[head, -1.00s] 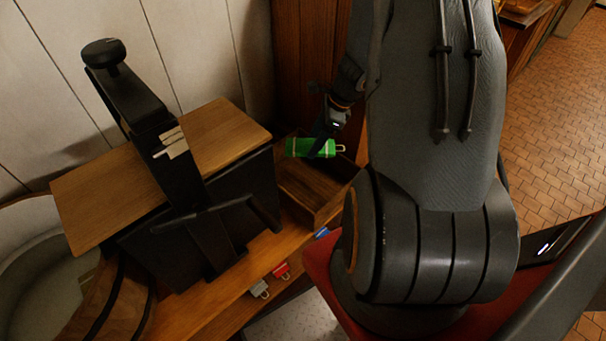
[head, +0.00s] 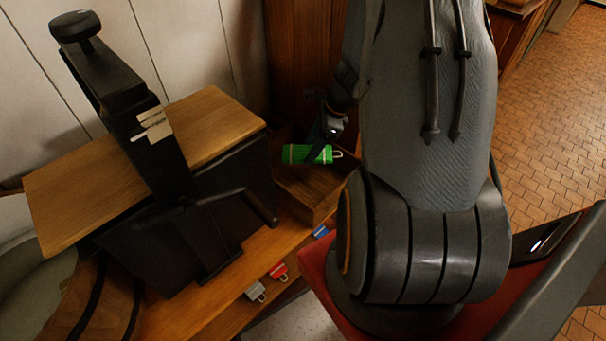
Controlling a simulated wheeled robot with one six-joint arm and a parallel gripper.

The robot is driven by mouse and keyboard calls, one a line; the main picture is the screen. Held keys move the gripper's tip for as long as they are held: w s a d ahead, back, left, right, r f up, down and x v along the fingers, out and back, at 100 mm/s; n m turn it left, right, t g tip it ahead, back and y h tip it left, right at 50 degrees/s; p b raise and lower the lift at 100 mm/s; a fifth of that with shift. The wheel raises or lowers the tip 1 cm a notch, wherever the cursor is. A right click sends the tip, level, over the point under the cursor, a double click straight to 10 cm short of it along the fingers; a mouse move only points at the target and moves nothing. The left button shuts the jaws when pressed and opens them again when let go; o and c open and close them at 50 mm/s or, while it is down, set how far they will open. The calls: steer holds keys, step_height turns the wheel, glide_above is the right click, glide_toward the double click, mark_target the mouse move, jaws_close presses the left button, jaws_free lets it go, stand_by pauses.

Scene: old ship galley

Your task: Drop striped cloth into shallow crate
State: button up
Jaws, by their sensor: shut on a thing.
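The striped cloth (head: 296,153) is a small green bundle with pale stripes and a light loop at its right end. My gripper (head: 323,148) is shut on it, with dark fingers across its right part. The shallow crate (head: 322,212) is a brown wooden box at the back of the bench, its dark inside partly visible. The cloth shows over the crate's back part and looks held above its floor, though the exact height is hard to tell. My arm hides the crate's right side.
A black press-like device (head: 150,135) with a wooden board (head: 205,125) stands left of the crate. Small grey (head: 255,291), red (head: 278,271) and blue (head: 321,231) items with loops lie along the front edge of the wooden bench (head: 185,315). A panelled wall is close behind.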

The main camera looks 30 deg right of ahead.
steer(key=o, duration=1.2)
steer(key=shift+o, duration=0.2)
steer(key=shift+r, duration=0.1)
steer(key=shift+v, duration=3.8)
steer(key=shift+d, duration=0.1)
